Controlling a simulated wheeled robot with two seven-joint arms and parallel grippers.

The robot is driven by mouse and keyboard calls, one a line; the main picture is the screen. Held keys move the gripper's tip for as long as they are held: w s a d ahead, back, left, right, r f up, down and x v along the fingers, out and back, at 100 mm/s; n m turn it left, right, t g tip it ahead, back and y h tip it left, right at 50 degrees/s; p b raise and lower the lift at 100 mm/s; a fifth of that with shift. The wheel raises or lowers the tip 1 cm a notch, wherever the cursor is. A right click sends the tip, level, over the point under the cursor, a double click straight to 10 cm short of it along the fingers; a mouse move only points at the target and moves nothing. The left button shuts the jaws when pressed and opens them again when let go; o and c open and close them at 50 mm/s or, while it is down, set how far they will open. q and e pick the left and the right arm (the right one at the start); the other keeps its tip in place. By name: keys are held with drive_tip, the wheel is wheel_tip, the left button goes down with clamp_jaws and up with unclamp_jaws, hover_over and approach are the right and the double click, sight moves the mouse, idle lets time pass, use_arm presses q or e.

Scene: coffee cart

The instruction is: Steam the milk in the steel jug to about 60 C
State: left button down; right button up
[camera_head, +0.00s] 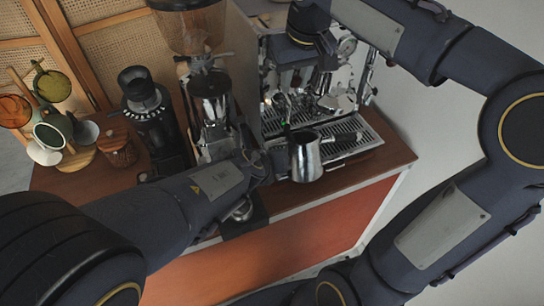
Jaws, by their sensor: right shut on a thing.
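The steel jug (305,158) is upright at the front left of the espresso machine (354,138), near the drip tray. I cannot tell whether it rests on the counter. My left gripper (276,162) is close by on the jug's left side. Its fingertips are mostly hidden, so its grip does not show. My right gripper (326,56) reaches down at the machine's upper front and is shut on a part there that its own body mostly hides. The milk inside the jug cannot be made out.
A grinder (210,105) stands left of the machine, with a smaller black grinder (145,105) beside it. Cups (52,86) hang on a wooden stand at the far left, near a brown canister (117,148). The wooden counter (398,152) ends just right of the machine.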

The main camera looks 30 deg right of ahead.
drive_tip(key=shift+w+r, duration=0.2)
drive_tip(key=shift+r, duration=0.5)
drive_tip(key=shift+w+r, duration=0.2)
drive_tip(key=shift+r, duration=0.5)
drive_tip(key=shift+s+f, duration=0.15)
drive_tip(key=shift+f, duration=0.15)
idle(2.6)
drive_tip(key=shift+r, duration=0.1)
idle(3.6)
